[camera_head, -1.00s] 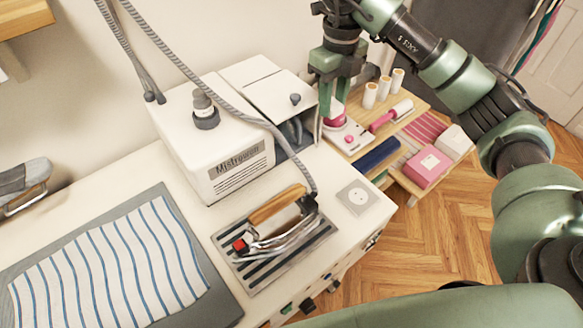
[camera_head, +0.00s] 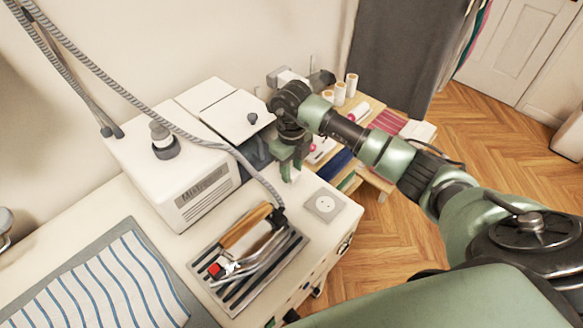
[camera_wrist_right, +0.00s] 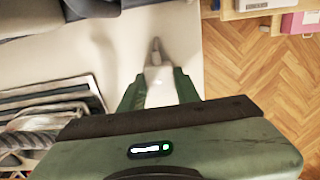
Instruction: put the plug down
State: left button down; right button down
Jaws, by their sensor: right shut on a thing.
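My right gripper (camera_head: 290,172) points down over the white worktop (camera_head: 262,190), between the steam station and the socket plate. In the right wrist view my right gripper (camera_wrist_right: 158,88) is shut on a small whitish plug (camera_wrist_right: 157,78) with a grey narrow end pointing away from me. The plug is mostly hidden in the head view. I cannot tell whether it touches the worktop. The square socket plate (camera_head: 324,206) lies on the worktop to the right of the gripper, near the edge. My left gripper is not in view.
The iron (camera_head: 248,240) rests on its striped metal stand (camera_head: 222,287) in front. The white steam station (camera_head: 175,185) stands at the left, with a braided hose (camera_head: 215,143) crossing over. A wooden shelf (camera_head: 375,180) with sewing things stands beyond the worktop.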

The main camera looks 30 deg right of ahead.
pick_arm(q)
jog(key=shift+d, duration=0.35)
pick_arm(e)
jog(key=shift+f, duration=0.25)
pick_arm(q)
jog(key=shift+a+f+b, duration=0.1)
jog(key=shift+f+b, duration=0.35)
jog(key=shift+b, duration=0.15)
pick_arm(e)
jog(key=shift+f, duration=0.55)
jog(key=c, duration=1)
grip_release()
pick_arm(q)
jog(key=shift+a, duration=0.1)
